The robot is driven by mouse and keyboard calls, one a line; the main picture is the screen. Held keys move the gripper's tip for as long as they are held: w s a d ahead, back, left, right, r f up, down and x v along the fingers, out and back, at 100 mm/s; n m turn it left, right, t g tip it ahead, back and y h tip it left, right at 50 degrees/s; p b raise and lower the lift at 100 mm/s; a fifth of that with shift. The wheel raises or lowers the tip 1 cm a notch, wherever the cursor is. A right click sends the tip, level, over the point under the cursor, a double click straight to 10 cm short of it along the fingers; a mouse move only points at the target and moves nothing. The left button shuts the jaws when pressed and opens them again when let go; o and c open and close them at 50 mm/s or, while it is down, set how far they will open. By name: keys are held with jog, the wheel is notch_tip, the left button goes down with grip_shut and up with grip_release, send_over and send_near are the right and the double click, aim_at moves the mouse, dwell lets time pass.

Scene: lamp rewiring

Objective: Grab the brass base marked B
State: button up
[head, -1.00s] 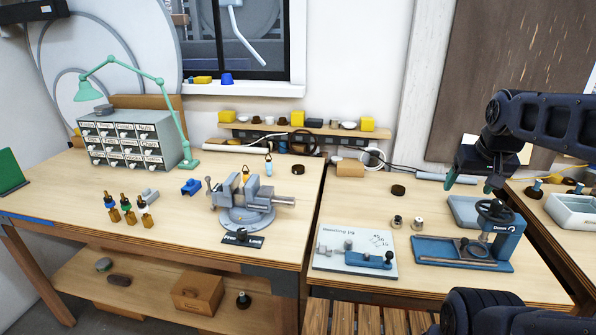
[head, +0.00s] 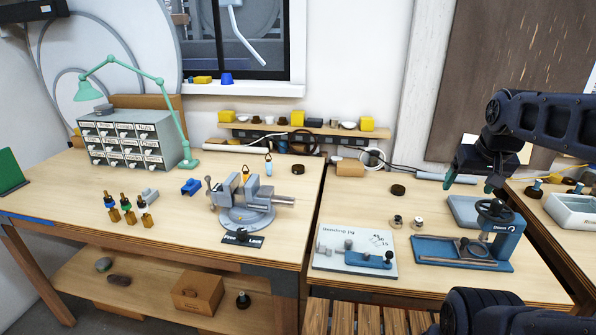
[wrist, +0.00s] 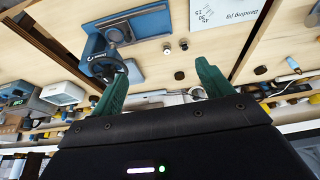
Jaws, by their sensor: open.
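Several small brass-coloured pieces (head: 128,216) with dark, blue and green tops stand at the left of the long bench, left of the vise. I cannot read any letter B on them, so I cannot tell which one is marked B. My gripper (head: 470,184) has green fingers and is at the right, above the right bench, far from the brass pieces. In the wrist view the gripper (wrist: 161,65) is open, with nothing between its fingers.
A grey vise (head: 246,200) stands on the bench, with a green lamp (head: 160,82) and drawer cabinet (head: 126,140) at left. The bending jig board (head: 354,250) and a blue press (head: 463,251) occupy the right bench. The left bench's front middle is fairly clear.

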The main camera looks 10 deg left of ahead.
jog(key=w+a+r+n+g, duration=0.1)
jog(key=w+a+r+n, duration=0.2)
jog(key=w, duration=0.5)
jog(key=w+a+r+n, duration=0.2)
jog(key=w+a, duration=0.3)
jog(key=w, duration=0.3)
jog(key=w+a+r+n+g, duration=0.1)
jog(key=w+a+r+n, duration=0.15)
jog(key=w, duration=0.55)
jog(key=n+g, duration=0.3)
jog(key=n, duration=0.7)
send_over(298, 167)
notch_tip(298, 167, down, 23)
jog(key=f, duration=0.2)
jog(key=w+f, duration=0.1)
jog(key=f, duration=0.1)
jog(key=shift+f, duration=0.25)
jog(key=shift+s+f, duration=0.2)
jog(key=shift+f, duration=1.15)
jog(key=shift+s+f, duration=0.2)
jog(key=shift+f, duration=1.15)
jog(key=c, duration=1.3)
